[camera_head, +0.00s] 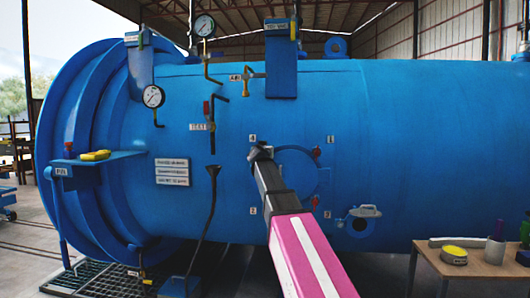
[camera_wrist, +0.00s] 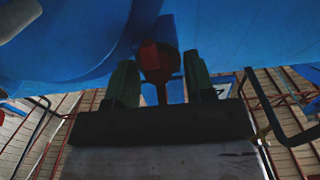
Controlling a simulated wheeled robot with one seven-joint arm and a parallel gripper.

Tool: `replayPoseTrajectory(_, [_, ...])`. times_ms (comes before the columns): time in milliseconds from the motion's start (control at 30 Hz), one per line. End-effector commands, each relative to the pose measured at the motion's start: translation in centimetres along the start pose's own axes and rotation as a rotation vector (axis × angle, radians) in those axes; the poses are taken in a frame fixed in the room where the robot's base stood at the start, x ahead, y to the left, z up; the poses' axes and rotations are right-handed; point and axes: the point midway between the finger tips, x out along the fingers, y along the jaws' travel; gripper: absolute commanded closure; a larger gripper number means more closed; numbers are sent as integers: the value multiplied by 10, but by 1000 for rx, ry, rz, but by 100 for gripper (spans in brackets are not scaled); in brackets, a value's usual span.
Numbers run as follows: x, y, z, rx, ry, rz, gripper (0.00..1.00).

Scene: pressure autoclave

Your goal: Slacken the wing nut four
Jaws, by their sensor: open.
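My gripper (camera_head: 260,151) is at the upper left of the round blue hatch cover (camera_head: 296,172), beside the small plate that appears to read 4 (camera_head: 252,138). In the wrist view, a dark red wing nut (camera_wrist: 153,60) shows between the two green fingers of my gripper (camera_wrist: 160,78). The fingers are open, with gaps on both sides of the nut; I cannot tell how deep it sits between them. In the head view this nut is hidden behind my gripper. Other red wing nuts show at the cover's upper right (camera_head: 316,152) and lower right (camera_head: 315,202).
The large blue vessel (camera_head: 400,130) fills the middle. A valve lever (camera_head: 248,75), gauges (camera_head: 153,96) and a hanging dark pipe (camera_head: 210,200) lie left of the hatch. A capped port (camera_head: 362,222) is at lower right. A wooden table (camera_head: 465,267) stands at far right.

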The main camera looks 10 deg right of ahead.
Motion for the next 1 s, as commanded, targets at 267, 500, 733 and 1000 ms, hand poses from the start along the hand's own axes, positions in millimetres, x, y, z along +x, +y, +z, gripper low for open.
replayPoseTrajectory(267, [0,0,0,0,0,0,67])
replayPoseTrajectory(500, [0,0,0,-1,-1,0,100])
replayPoseTrajectory(733, [0,0,0,-35,-1,1,100])
replayPoseTrajectory(1000, [0,-1,1,-193,-2,0,100])
